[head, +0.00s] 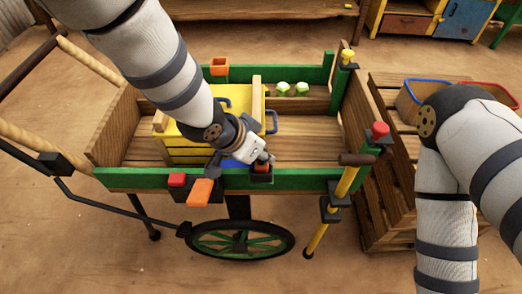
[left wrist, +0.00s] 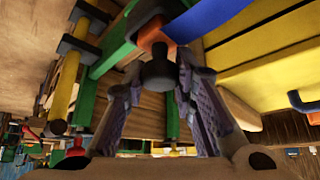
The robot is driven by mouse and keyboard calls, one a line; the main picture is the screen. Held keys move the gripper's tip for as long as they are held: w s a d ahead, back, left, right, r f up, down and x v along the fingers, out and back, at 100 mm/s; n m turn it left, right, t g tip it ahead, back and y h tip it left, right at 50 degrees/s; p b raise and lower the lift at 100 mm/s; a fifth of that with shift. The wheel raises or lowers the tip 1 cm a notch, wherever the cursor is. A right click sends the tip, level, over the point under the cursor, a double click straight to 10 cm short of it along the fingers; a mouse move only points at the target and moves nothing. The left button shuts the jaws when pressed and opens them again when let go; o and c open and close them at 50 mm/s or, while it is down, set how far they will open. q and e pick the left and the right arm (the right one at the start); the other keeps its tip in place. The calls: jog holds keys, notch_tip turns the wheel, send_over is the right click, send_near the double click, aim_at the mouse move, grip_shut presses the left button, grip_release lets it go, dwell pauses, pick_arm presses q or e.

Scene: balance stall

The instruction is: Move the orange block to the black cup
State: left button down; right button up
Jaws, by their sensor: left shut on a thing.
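No fingers of my right gripper show; only the right arm is visible at the right.
A yellow crate (head: 185,131) stands in the wooden cart behind the gripper. A red block (head: 177,180) and a larger orange piece (head: 201,191) are at the front rail to the left. Another orange piece (head: 219,67) is on the back rail.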

pick_arm(q)
jog(key=c, duration=1.2)
grip_release()
jog(key=shift+c, duration=0.2)
jog(key=v, duration=1.2)
